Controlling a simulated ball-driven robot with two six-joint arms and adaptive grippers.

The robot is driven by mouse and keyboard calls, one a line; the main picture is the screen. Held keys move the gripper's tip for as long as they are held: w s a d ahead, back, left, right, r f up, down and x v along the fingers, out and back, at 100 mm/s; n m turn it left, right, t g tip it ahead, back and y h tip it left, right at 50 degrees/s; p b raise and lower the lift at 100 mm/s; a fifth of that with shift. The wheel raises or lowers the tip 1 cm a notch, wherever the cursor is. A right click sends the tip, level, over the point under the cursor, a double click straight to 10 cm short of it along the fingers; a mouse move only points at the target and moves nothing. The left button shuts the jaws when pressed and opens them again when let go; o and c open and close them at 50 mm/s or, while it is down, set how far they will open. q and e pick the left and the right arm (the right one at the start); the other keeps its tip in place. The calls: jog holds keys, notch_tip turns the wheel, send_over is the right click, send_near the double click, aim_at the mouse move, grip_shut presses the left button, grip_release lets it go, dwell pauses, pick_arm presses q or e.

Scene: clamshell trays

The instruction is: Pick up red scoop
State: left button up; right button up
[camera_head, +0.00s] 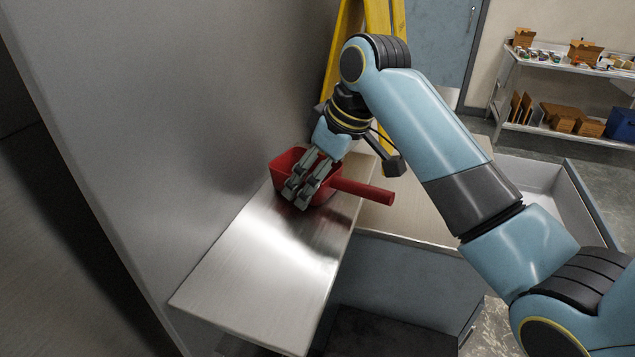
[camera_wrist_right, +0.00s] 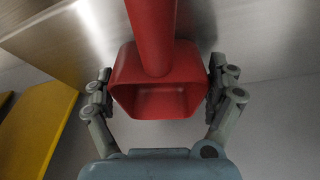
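The red scoop (camera_head: 347,186) lies on the metal shelf at the back, against the grey wall panel, with its handle pointing right. My right gripper (camera_head: 298,191) is over the scoop's bowl, and its fingers hide part of the bowl. In the right wrist view, the scoop (camera_wrist_right: 160,85) shows its open bowl towards me and its handle running up and away. The right fingers (camera_wrist_right: 161,80) are spread, one on each side of the bowl, very close to its walls; I see no clear grip. My left gripper is not in view.
The metal shelf (camera_head: 252,290) is bare in front of the scoop. The tall grey panel (camera_head: 190,120) borders it on the left. A yellow ladder (camera_head: 345,45) stands behind. An open drawer-like bin (camera_head: 535,178) is to the right. A rack with boxes (camera_head: 500,95) stands far back.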

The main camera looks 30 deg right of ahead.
jog(key=c, duration=0.4)
jog(key=shift+c, duration=0.2)
